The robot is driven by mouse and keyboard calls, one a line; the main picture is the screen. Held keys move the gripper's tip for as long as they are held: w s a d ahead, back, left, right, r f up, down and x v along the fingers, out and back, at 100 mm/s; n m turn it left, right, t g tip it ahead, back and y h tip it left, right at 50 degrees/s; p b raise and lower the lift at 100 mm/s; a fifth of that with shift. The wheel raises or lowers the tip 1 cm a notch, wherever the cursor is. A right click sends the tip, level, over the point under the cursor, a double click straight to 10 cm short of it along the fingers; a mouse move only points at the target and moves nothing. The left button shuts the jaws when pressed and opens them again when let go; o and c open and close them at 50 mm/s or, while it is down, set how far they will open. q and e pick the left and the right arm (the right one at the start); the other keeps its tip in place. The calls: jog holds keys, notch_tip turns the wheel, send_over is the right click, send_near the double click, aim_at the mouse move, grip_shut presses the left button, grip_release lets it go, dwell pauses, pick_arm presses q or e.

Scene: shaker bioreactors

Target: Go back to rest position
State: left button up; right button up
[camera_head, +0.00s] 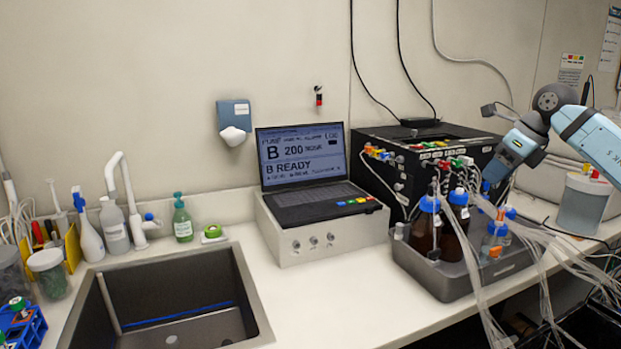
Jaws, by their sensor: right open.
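My right arm comes in from the right edge, with its light-blue wrist tilted down to the left. My right gripper (490,182) is at the end of that wrist, in front of the black control box (433,150) and above the bottles. It is small and dark here, its jaws are open, and I see nothing held in it. Amber bottles with blue caps (425,232) stand below it in a grey tray (445,285). Whether the gripper touches the tubing near it, I cannot tell. My left gripper is not in view.
Clear tubes (545,270) run from the bottles towards the lower right. A laptop (312,170) sits on a white box (320,238) at the centre. The counter between laptop box and tray is clear.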

jog(key=a+f+g+y+p, duration=0.15)
jog(key=a+f+y, duration=0.25)
jog(key=a+f, duration=0.55)
jog(key=s+a+f+m+t+y+p, duration=0.25)
jog(key=s+a+f+m+y, duration=0.2)
jog(key=a, duration=0.45)
jog(key=s+a+f+m+t+y+p, duration=0.1)
jog(key=s+a+f+m+y+p, duration=0.2)
jog(key=s+a+y, duration=0.4)
pick_arm(q)
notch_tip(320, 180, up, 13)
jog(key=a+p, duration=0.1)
jog(key=p, duration=0.7)
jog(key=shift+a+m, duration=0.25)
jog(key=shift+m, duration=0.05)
pick_arm(e)
jog(key=s+d+f+m+t+h, duration=0.2)
jog(key=s+f+m+h, duration=0.6)
jog(key=s+f+m, duration=0.3)
jog(key=s+d+f+m+t+h, duration=0.3)
jog(key=s+f+m+h, duration=0.5)
jog(key=s+m, duration=0.9)
notch_tip(320, 180, down, 3)
jog(key=m, duration=0.5)
jog(key=shift+d+r+t, duration=0.15)
jog(key=shift+d+t, duration=0.15)
jog(key=shift+d, duration=0.05)
